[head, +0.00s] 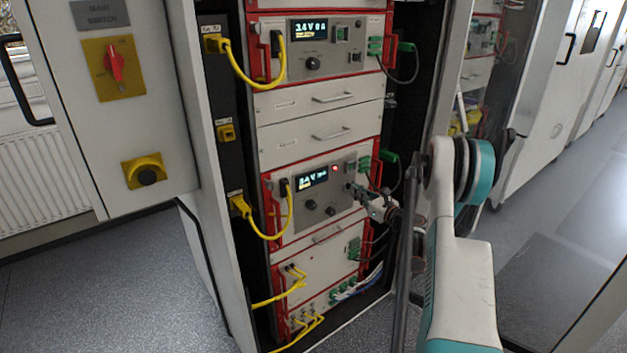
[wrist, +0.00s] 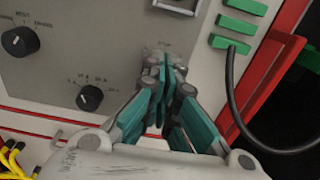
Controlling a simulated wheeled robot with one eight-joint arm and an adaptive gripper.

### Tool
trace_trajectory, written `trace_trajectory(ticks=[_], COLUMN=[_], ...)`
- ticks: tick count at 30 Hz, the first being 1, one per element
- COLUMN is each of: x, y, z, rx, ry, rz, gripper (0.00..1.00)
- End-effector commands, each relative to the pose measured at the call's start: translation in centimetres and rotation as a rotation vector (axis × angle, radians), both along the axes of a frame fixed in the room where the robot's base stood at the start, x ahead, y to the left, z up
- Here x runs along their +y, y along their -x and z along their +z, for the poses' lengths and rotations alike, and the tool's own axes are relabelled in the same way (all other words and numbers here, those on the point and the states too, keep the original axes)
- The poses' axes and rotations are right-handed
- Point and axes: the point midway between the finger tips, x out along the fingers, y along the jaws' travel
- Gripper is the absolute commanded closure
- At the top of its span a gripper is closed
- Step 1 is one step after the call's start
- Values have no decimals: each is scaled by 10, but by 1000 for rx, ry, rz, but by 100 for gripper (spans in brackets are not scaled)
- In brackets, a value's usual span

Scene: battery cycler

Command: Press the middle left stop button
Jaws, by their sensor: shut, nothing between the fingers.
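The middle unit (head: 340,211) in the rack has a grey panel with a lit display (head: 312,180), a red light (head: 335,168) and black knobs. My gripper (head: 357,189) is at the right part of this panel, fingers pointing at it. In the wrist view my gripper (wrist: 164,62) is shut and empty, its tips at or very near the grey panel (wrist: 110,45). A faint label, apparently STOP, shows just above the tips. The stop button is hidden behind the fingers, and I cannot tell whether they touch it.
Green connectors (wrist: 238,25) and a black cable (wrist: 232,95) are right of my gripper, beside a red rack edge (wrist: 270,85). Two knobs (wrist: 20,40) are to the left. An upper unit (head: 325,55) and yellow cables (head: 290,215) show in the rack. An open cabinet door (head: 445,70) stands near my arm.

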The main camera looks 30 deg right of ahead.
Motion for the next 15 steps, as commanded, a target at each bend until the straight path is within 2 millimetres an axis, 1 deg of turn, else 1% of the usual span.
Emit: trace_trajectory(ticks=[4, 7, 8, 12, 15], x=[-1, -2, -3, -5, -7], y=[7, 21, 27, 59, 83], z=[9, 22, 26, 41, 48], rx=[33, 102, 130, 279, 378], ry=[8, 21, 24, 40, 43], rz=[4, 12, 14, 20, 15], gripper=[100, 100, 100, 100, 100])
